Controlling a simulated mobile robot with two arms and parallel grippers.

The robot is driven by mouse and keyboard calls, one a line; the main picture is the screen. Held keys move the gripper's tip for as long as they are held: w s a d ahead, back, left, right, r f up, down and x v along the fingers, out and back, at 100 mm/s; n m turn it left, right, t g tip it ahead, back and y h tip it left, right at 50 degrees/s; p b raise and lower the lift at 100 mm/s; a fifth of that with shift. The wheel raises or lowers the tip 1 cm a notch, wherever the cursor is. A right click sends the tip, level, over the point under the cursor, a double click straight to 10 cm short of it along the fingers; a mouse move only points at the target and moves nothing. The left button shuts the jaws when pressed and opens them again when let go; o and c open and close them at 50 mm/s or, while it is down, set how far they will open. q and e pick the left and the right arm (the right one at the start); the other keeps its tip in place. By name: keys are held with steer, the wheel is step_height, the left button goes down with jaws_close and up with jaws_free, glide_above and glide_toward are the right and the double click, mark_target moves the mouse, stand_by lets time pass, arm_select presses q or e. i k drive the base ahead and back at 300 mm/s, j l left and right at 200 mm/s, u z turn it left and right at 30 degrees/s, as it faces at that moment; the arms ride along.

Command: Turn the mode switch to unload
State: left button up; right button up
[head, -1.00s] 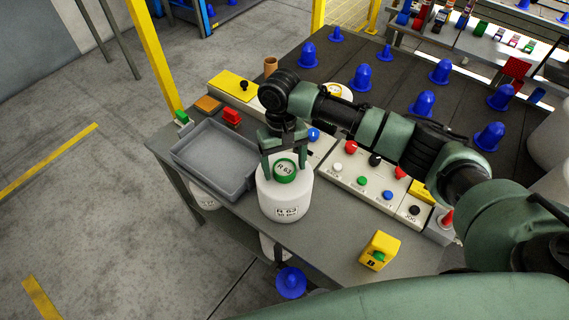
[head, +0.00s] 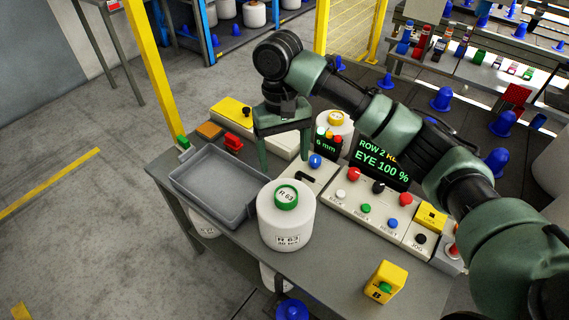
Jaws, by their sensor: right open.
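The control panel (head: 352,207) on the bench carries red, black, white, green and blue controls. Its black knob (head: 378,187) sits beside a red button (head: 354,173). I cannot read a mode or unload label, so I cannot tell surely which control is the mode switch. My right gripper (head: 285,160) is open and empty, pointing down above the bench, left of a blue knob (head: 315,160). It is behind the white bobbin (head: 287,225) marked R 63, which stands upright on the bench, and looks clear of it. My left gripper is not in view.
A grey tray (head: 190,188) lies left of the bobbin. A dark display (head: 382,164) reads "EYE 100 %" behind the panel, partly covered by my arm. A yellow box (head: 384,283) stands at the bench's front right. Several blue cones stand behind.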

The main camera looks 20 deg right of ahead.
mark_target(379, 187)
steer(key=z, duration=1.45)
